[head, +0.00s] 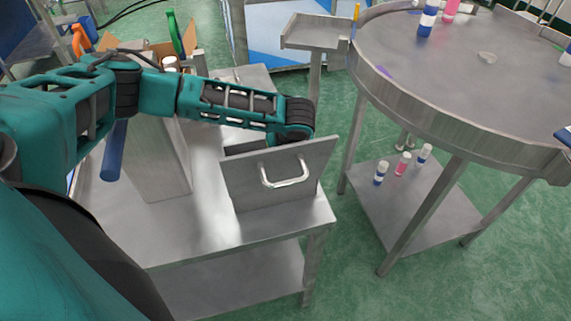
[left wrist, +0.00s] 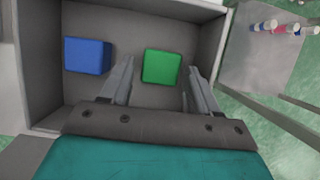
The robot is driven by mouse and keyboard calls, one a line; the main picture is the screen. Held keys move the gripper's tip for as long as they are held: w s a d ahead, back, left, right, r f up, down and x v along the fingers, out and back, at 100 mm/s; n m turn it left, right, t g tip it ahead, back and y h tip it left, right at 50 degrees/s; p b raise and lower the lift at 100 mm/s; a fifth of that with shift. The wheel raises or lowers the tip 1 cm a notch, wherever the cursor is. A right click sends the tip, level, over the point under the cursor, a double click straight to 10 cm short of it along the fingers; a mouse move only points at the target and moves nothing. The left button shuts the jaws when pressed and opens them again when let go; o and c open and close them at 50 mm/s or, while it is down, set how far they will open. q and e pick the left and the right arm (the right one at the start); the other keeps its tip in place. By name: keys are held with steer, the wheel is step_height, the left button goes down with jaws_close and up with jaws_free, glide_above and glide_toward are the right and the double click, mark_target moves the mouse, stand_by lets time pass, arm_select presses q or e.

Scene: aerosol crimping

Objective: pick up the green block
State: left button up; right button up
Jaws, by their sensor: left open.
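The green block (left wrist: 161,67) lies on the floor of a grey metal drawer-like box (left wrist: 142,14) in the left wrist view. My left gripper (left wrist: 162,70) is open, its two fingers pointing into the box. In that view the green block appears between the fingertips, with a gap to each finger; whether the tips are level with it in height, I cannot tell. In the head view, the box's front panel with a handle (head: 286,180) hides the block and my left gripper. My right gripper is in neither view.
A blue block (left wrist: 87,56) lies left of the green one in the box. The box stands on a metal table (head: 215,228). A round metal table (head: 450,65) with bottles is to the right; several small cans stand on its lower shelf (head: 410,207).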

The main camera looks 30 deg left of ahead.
arm_select(q)
steer(key=shift+x, duration=1.5)
steer(key=shift+r, duration=0.1)
steer(key=shift+c, duration=0.2)
steer(key=c, duration=0.7)
steer(key=shift+r, duration=0.1)
